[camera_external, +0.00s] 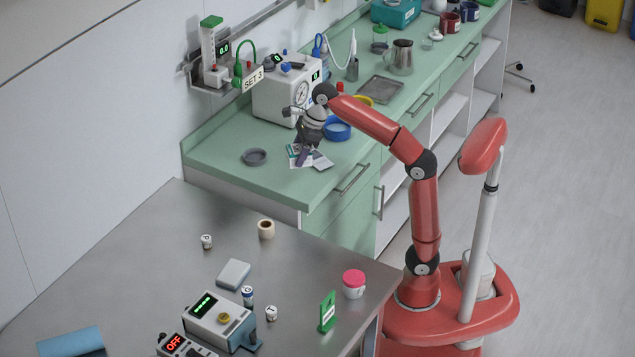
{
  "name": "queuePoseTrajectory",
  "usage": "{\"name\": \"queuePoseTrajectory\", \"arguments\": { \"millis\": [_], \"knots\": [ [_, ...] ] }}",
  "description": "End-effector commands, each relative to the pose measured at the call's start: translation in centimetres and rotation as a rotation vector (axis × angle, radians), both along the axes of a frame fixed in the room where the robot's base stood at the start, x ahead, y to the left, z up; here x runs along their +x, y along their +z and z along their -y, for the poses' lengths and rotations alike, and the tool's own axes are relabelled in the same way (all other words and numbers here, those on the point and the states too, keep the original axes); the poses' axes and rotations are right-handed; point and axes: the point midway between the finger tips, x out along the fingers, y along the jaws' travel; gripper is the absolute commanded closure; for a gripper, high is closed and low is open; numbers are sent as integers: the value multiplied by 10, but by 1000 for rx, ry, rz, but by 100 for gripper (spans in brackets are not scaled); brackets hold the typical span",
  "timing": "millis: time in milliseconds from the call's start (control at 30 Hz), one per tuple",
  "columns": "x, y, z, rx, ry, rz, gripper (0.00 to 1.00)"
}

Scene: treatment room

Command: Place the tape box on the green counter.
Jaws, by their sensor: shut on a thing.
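The green counter (222,158) runs along the wall from the middle to the upper right. My gripper (305,150) is over its near part, pointing down. The purple item is just above or touching flat cards (321,162) on the counter; I cannot tell which.
A white device with a gauge (282,92) stands behind. The steel table (145,245) in front holds a tape roll (266,229) and several devices.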

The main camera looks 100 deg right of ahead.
Motion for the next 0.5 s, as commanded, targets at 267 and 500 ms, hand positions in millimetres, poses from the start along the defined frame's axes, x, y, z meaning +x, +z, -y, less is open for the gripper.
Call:
{"name": "queuePoseTrajectory", "arguments": {
  "millis": [267, 500],
  "knots": [
    [0, -39, -1, 0, 2, -1, 72],
    [0, -70, -1, 0, 2, -1, 72]
  ]
}}
